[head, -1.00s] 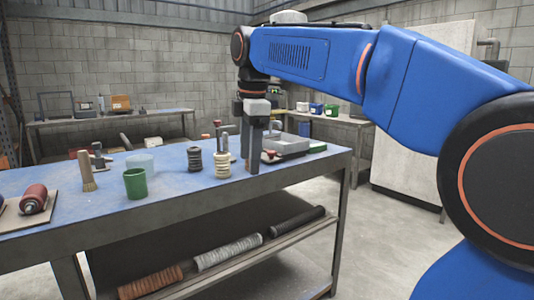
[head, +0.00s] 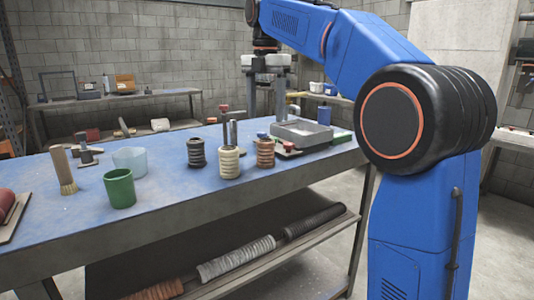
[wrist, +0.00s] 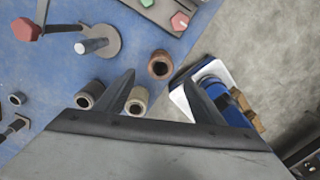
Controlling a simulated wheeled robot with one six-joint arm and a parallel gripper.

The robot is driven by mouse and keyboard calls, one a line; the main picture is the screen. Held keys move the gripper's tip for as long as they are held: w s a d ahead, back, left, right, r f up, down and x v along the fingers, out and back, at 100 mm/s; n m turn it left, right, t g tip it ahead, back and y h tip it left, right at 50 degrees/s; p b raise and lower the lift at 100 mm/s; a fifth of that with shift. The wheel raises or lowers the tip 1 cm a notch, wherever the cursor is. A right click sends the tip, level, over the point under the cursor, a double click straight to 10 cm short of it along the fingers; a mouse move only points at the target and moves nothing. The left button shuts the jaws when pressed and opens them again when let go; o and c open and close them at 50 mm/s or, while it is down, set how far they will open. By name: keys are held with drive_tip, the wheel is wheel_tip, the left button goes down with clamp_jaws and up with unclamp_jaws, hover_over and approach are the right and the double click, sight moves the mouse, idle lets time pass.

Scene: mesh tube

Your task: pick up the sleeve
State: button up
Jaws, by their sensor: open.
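Three short ribbed sleeves stand upright in a row near the table's front edge: a dark one (head: 196,153), a cream one (head: 230,162) and a brown one (head: 265,153). I cannot tell which of them is the task's sleeve. My gripper (head: 265,112) is open and empty above the table, over the brown sleeve's area. In the wrist view the brown sleeve (wrist: 160,65) lies between and just beyond the open fingertips (wrist: 160,78).
A grey tray (head: 301,134) is behind and right of the sleeves. A metal post on a disc (wrist: 93,45) stands near them. A green cup (head: 119,188), a clear cup (head: 130,160) and a brush (head: 63,171) are at left. Long corrugated hoses (head: 236,258) lie on the lower shelf.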

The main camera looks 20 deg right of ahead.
sight(266, 153)
wheel_tip(266, 153, down, 13)
drive_tip(key=shift+s+f, duration=0.15)
drive_tip(key=shift+f, duration=0.05)
idle(0.5)
drive_tip(key=c, duration=1.2)
